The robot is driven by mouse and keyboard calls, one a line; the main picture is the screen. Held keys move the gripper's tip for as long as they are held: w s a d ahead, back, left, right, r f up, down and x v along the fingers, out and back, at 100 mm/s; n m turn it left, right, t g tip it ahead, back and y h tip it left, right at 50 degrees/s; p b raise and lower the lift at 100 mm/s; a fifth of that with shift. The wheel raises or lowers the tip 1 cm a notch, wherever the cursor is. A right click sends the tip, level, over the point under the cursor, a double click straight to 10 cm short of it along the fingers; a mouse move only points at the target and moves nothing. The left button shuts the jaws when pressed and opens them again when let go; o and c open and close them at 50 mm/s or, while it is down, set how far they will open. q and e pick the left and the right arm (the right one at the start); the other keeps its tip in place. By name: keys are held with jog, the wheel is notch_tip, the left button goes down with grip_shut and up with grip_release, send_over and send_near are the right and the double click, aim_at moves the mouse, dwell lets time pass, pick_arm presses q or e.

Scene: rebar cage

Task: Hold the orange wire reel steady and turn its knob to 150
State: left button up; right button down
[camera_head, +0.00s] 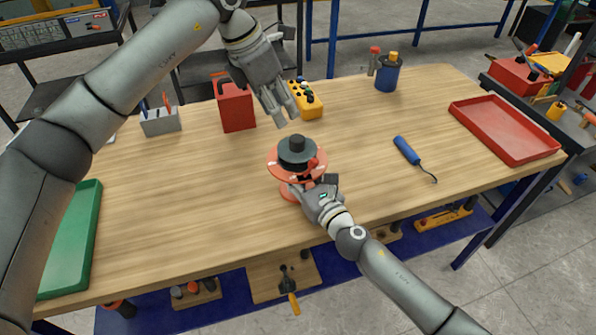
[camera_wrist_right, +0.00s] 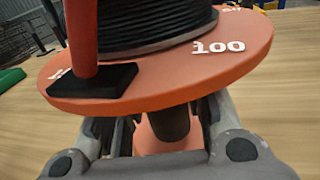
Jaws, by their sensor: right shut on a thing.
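The orange wire reel (camera_head: 284,163) stands upright on the workbench, with black wire (camera_wrist_right: 140,25) wound above its orange disc. A red upright handle (camera_head: 312,163), apparently the knob, stands on the disc; the right wrist view shows its black foot (camera_wrist_right: 93,81). White "100" (camera_wrist_right: 219,47) is on the disc to the right of it; digits at the left are mostly hidden. My right gripper (camera_head: 297,190) is shut on the reel's stem (camera_wrist_right: 168,123) below the disc. My left gripper (camera_head: 286,117) is open and empty, above and behind the reel, apart from it.
A blue-handled hook (camera_head: 407,151) and a red tray (camera_head: 503,130) lie to the right. A green tray (camera_head: 86,222) is at left. Bench around the reel is clear.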

aim_at(297, 138)
pick_arm(q)
jog(key=o, duration=0.4)
jog(key=d+n, duration=0.1)
jog(key=n, duration=0.2)
jog(key=d+n+g+y, duration=0.1)
jog(key=n, duration=0.3)
jog(key=d+n, duration=0.1)
jog(key=n, duration=0.3)
jog(key=shift+w+f+y, duration=0.1)
jog(key=shift+w+y, duration=0.15)
jog(key=shift+y, duration=0.15)
jog(key=f+n, duration=0.3)
jog(key=n, duration=0.1)
jog(key=f+n+y, duration=0.1)
jog(key=f+n, duration=0.2)
jog(key=n, duration=0.1)
jog(key=w+f+n, duration=0.1)
jog(key=f+n, duration=0.2)
jog(key=n, duration=0.1)
jog(key=shift+w+d+f+g+y, duration=0.1)
jog(key=shift+d+f+g+y, duration=0.1)
jog(key=shift+d+g+y, duration=0.15)
jog(key=shift+c, duration=0.3)
jog(key=c, duration=1)
